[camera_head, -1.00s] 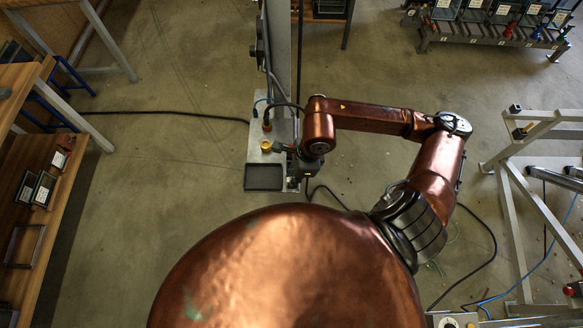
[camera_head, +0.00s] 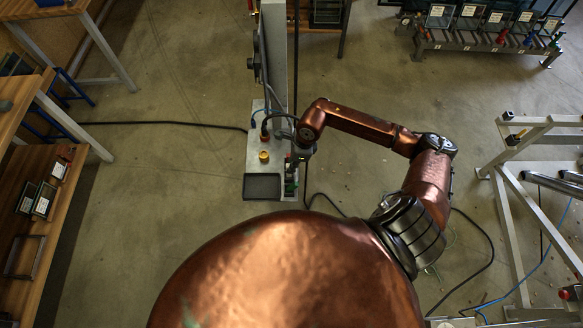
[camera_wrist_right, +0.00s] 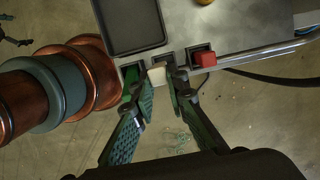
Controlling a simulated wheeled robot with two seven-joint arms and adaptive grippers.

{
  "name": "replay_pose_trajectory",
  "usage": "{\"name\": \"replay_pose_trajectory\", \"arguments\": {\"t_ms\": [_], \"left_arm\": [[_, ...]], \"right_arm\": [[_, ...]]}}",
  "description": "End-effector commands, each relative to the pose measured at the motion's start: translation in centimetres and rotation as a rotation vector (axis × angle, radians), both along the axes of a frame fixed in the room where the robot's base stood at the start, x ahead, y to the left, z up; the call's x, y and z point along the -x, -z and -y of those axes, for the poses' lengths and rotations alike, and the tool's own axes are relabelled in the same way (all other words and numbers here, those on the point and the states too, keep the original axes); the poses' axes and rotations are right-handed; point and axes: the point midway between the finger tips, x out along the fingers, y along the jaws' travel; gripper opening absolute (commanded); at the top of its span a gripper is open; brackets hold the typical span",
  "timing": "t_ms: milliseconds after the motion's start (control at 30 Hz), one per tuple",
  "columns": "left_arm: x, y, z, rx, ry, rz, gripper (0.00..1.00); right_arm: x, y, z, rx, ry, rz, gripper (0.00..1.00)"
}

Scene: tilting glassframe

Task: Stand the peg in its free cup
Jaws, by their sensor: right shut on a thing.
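My right gripper (camera_wrist_right: 163,84) has green ribbed fingers and is shut on a pale cream peg (camera_wrist_right: 157,75), seen between the fingertips in the right wrist view. The peg is at the near edge of the middle square black cup (camera_wrist_right: 163,57); I cannot tell if its lower end is inside. A red block (camera_wrist_right: 205,59) sits at the right cup (camera_wrist_right: 194,50). A green piece (camera_wrist_right: 131,77) shows at the left cup, partly behind a finger. In the head view the right gripper (camera_head: 292,172) is small and partly hidden by my wrist. My left gripper is not in view.
The cups stand on a grey base plate (camera_head: 256,135) beside a black tray (camera_head: 262,187) and a yellow round piece (camera_head: 264,156). A grey column (camera_head: 274,50) rises behind them, and cables run nearby. A metal frame (camera_head: 510,190) stands at the right.

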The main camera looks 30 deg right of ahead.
Motion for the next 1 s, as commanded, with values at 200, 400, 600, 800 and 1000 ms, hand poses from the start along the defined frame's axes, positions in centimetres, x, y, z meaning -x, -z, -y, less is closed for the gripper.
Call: {"name": "replay_pose_trajectory", "arguments": {"t_ms": [200,400,600,800,1000], "left_arm": [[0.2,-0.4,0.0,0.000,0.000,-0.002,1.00],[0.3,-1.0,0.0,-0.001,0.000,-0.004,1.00],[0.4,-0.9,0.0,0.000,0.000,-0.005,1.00],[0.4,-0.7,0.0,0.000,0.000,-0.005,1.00],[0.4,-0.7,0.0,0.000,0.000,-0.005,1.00]], "right_arm": [[-0.4,1.6,0.3,-0.002,0.001,-0.005,0.00],[-0.5,3.7,0.3,0.000,0.001,-0.002,0.00],[-0.5,3.8,0.4,0.001,-0.001,0.000,0.00],[-0.5,4.0,0.4,0.001,-0.001,0.000,0.20],[-0.5,4.0,0.4,0.001,0.000,-0.001,0.31]]}}
